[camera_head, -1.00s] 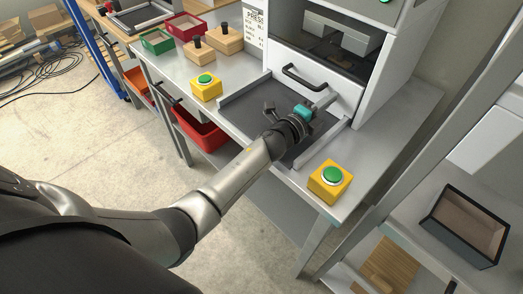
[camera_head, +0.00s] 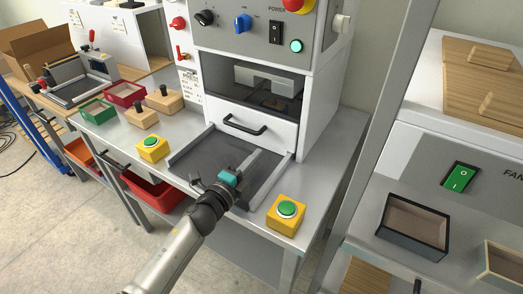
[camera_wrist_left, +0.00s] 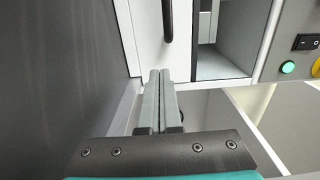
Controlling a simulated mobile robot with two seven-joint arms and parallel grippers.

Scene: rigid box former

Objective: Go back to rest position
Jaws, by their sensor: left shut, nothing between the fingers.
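My left gripper (camera_head: 256,154) is at the end of my arm, which reaches in from the bottom of the head view. It is over the right part of the dark sliding tray (camera_head: 205,150) in front of the press machine. Its two grey fingers lie side by side and closed in the left wrist view (camera_wrist_left: 159,75), with nothing between them. The fingers point toward the white drawer front with its black handle (camera_head: 244,125). My right gripper is not in view.
Yellow boxes with green buttons stand left (camera_head: 152,149) and right (camera_head: 286,214) of the tray. Wooden blocks (camera_head: 165,101), a green bin (camera_head: 98,111) and a dark red bin (camera_head: 124,94) are further left. A dark open box (camera_head: 413,226) sits on the right-hand unit.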

